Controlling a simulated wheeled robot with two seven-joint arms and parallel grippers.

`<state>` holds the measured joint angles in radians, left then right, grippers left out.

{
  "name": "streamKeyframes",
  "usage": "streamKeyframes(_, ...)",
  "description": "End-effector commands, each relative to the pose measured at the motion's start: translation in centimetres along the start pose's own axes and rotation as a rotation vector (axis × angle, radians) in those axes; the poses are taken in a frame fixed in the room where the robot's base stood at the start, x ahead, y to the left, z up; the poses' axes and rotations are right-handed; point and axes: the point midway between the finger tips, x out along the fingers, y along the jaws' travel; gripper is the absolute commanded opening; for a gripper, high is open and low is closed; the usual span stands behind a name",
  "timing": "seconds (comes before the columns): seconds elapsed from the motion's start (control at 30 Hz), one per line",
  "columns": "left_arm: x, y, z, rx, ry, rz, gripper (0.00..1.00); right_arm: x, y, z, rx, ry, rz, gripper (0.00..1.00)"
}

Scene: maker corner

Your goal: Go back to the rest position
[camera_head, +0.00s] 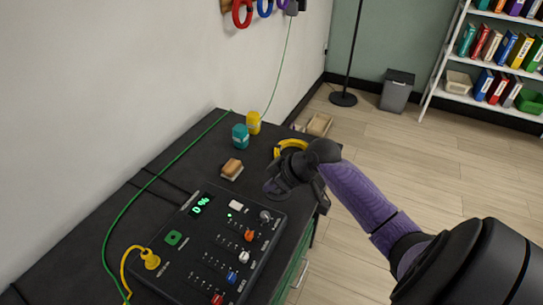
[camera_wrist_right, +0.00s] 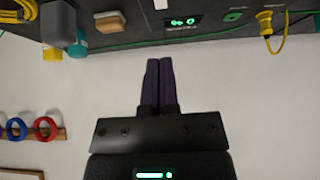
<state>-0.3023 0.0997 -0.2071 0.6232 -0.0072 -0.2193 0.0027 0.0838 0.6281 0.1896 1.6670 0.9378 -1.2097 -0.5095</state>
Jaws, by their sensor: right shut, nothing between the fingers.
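My right gripper (camera_head: 275,188) is above the right part of the dark bench (camera_head: 75,246), close to the far right corner of the control box (camera_head: 190,262). In the right wrist view its two dark fingers (camera_wrist_right: 159,82) are together with nothing between them. The control box has a green lit display (camera_head: 201,205), knobs and a yellow plug (camera_head: 150,260) at its left. The display also shows in the right wrist view (camera_wrist_right: 183,22). My left gripper is in neither view.
A brown-topped block (camera_head: 232,168), a teal bottle (camera_head: 240,136), a yellow bottle (camera_head: 253,122) and a yellow cable coil (camera_head: 291,147) stand on the bench beyond the box. A green cable (camera_head: 134,200) runs along the wall side. Open floor (camera_head: 390,150) lies right of the bench.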

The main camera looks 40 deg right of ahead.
Motion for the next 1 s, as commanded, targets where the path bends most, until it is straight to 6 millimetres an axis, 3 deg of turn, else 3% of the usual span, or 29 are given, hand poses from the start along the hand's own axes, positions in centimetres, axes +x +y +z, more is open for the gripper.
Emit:
streamKeyframes(0.27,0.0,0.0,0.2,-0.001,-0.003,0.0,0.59,0.1,0.0,0.0,0.0,0.0,0.0,0.0)
streamKeyframes(0.33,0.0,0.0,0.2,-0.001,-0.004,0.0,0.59,0.4,-0.8,0.5,-0.003,-0.019,-0.007,0.0)
streamKeyframes(0.5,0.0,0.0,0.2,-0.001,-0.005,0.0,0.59,2.0,-7.5,5.1,-0.027,-0.171,-0.032,0.0)
streamKeyframes(0.63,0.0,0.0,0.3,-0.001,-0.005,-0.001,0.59,1.7,-12.7,8.4,-0.02,-0.27,-0.022,0.0)
streamKeyframes(0.8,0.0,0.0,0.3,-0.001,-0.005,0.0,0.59,-0.3,-18.2,11.1,0.038,-0.347,0.019,0.0)
streamKeyframes(1.0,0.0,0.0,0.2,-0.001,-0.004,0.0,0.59,-4.2,-22.3,12.7,0.176,-0.397,0.106,0.0)
